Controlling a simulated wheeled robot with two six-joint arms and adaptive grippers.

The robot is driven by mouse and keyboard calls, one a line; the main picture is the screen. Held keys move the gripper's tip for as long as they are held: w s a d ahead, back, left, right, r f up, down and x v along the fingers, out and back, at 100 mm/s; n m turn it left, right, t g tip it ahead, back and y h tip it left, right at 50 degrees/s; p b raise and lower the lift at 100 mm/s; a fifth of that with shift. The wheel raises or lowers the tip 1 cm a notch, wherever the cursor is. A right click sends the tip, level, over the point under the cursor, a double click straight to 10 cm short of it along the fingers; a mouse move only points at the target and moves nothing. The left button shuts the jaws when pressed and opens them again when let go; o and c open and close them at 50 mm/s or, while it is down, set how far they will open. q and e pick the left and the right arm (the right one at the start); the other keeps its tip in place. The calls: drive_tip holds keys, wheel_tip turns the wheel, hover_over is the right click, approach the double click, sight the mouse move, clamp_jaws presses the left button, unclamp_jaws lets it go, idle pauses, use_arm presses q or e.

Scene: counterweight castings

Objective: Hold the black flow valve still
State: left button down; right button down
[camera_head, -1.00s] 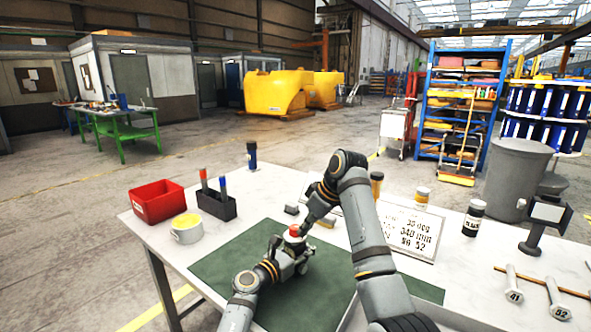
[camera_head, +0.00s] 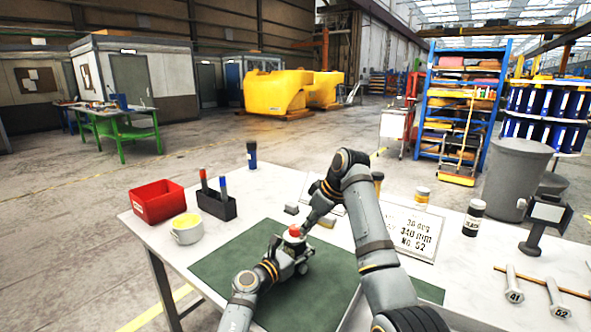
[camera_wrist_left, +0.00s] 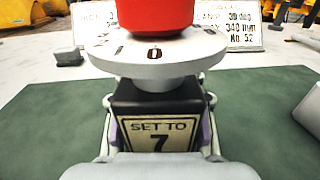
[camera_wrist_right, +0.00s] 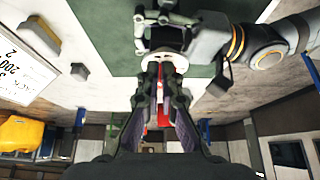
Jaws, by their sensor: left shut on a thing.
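The black flow valve (camera_wrist_left: 158,100) stands upright close in front of my left wrist camera, with a "SET TO 7" label on its body. Its white dial (camera_wrist_left: 150,62) shows a 0 facing that camera. A red knob (camera_wrist_left: 155,12) sits on top and also shows in the head view (camera_head: 295,231). My left gripper (camera_wrist_left: 158,140) is shut on the valve body. My right gripper (camera_wrist_right: 165,82) is open, its fingers apart on either side of a red part that looks like the knob. Whether they touch it is hidden.
The valve is over a green mat (camera_head: 235,265) on the white table. A red bin (camera_head: 157,203), pen holder (camera_head: 216,206) and pot (camera_head: 187,236) stand left.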

drive_tip(key=shift+d, duration=0.1)
drive_tip(key=shift+s+d, duration=0.15)
drive_tip(key=shift+d, duration=0.05)
wheel_tip(320, 180, up, 6)
idle(0.4)
use_arm(q)
drive_tip(key=c, duration=0.7)
unclamp_jaws()
